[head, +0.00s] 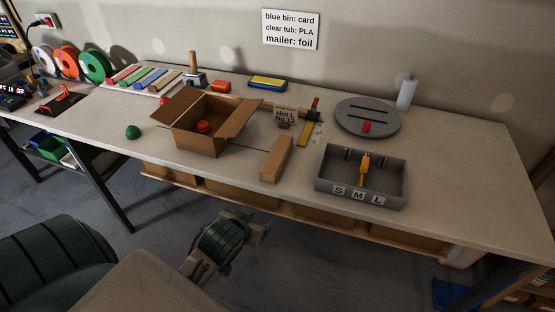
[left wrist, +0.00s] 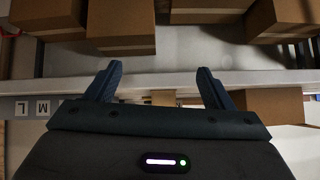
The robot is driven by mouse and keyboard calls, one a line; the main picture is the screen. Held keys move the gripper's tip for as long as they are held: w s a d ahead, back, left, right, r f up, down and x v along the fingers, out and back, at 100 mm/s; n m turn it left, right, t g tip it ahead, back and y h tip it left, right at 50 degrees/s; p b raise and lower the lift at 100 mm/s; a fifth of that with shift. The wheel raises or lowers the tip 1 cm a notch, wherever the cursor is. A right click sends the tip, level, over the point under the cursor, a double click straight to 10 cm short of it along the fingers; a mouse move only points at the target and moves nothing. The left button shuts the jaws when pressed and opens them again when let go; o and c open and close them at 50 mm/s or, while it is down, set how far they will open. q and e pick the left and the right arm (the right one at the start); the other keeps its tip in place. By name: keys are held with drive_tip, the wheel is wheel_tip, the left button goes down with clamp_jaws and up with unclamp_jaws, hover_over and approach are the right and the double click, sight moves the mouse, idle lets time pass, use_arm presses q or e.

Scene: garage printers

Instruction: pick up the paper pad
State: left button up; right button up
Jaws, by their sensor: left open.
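A long brown, paper-coloured block (head: 277,158) lies near the table's front edge, between the open carton and the grey S M L tray; it looks most like the paper pad, but I cannot be sure. In the left wrist view a tan piece (left wrist: 163,98) shows between my fingers, beyond them at the table edge, probably the same block. My left gripper (head: 258,228) is in front of the table, below the top's level, apart from the block. Its two fingers (left wrist: 158,86) are spread and empty. My right gripper is not seen.
The open carton (head: 201,138) holds a red item. The grey tray (head: 335,187) holds an orange tool. A green dome (head: 133,132), a yellow-and-blue block (head: 267,83) and a grey disc (head: 367,122) also stand on the table. Brown boxes (left wrist: 120,22) fill the shelf beneath.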

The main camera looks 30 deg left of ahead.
sight(272, 164)
use_arm(q)
drive_tip(key=w+a+r+t, duration=0.1)
drive_tip(key=w, duration=0.3)
drive_tip(key=w+a+r+n+t, duration=0.1)
drive_tip(key=w+r, duration=0.1)
drive_tip(key=w, duration=0.2)
drive_tip(key=w+a+r+t+p, duration=0.1)
drive_tip(key=w+r+t, duration=0.1)
drive_tip(key=w, duration=0.2)
drive_tip(key=shift+w+a+y, duration=0.15)
drive_tip(key=shift+w+y, duration=0.25)
drive_tip(key=shift+w+f, duration=0.2)
drive_tip(key=shift+w, duration=0.1)
drive_tip(key=x, duration=0.1)
drive_tip(key=p+x, duration=0.1)
drive_tip(key=x, duration=0.2)
drive_tip(key=shift+w+a+r+p, duration=0.15)
drive_tip(key=shift+w+a+p, duration=0.15)
drive_tip(key=shift+a+p, duration=0.1)
drive_tip(key=shift+w+f, duration=0.25)
drive_tip(key=shift+c, duration=0.3)
drive_tip(key=c, duration=1)
